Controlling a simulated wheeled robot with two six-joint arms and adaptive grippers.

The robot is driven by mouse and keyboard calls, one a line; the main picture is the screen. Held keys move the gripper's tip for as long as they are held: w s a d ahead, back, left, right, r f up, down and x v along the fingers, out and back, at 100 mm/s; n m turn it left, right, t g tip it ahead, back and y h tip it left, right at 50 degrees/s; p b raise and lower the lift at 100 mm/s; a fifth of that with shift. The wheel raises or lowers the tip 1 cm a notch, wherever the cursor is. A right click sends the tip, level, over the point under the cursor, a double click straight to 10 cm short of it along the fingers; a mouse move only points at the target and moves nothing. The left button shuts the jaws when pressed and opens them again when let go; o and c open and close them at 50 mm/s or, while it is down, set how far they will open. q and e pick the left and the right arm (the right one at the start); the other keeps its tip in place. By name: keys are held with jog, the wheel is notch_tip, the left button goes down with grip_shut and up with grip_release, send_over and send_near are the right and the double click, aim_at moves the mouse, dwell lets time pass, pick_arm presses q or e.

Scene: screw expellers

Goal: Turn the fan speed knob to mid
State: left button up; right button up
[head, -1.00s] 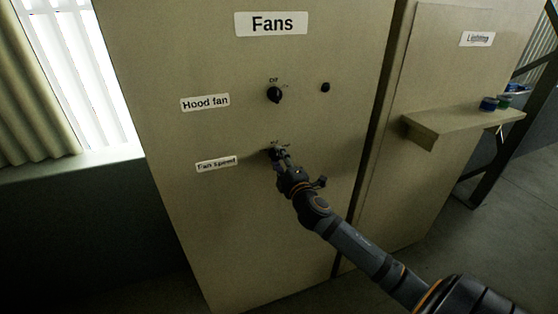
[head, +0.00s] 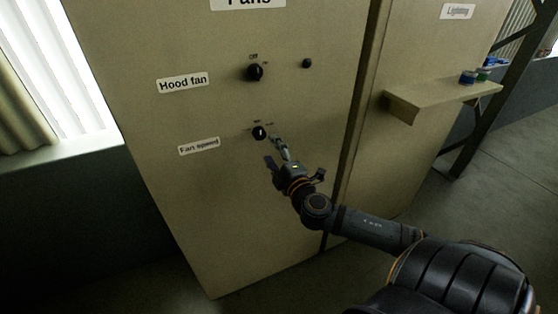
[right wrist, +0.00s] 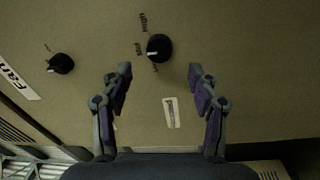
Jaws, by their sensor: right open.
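The fan speed knob (head: 260,133) is a small round black knob with a white mark, on the beige cabinet front right of the "Fan speed" label (head: 199,146). Small print around it is too blurred to read in the head view. My right gripper (head: 273,150) is open and empty, just in front of and below right of the knob, apart from it. In the right wrist view the knob (right wrist: 159,47) lies beyond and between the spread fingers (right wrist: 160,75), its white mark toward the lower left, with small labels around it. My left gripper is not in view.
The hood fan knob (head: 255,73) sits above, with a small black button (head: 307,63) to its right. A shelf (head: 440,98) with small blue and green items juts from the neighbouring cabinet at right. Open floor lies at the far right.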

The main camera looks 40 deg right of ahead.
jog(key=shift+v, duration=2.6)
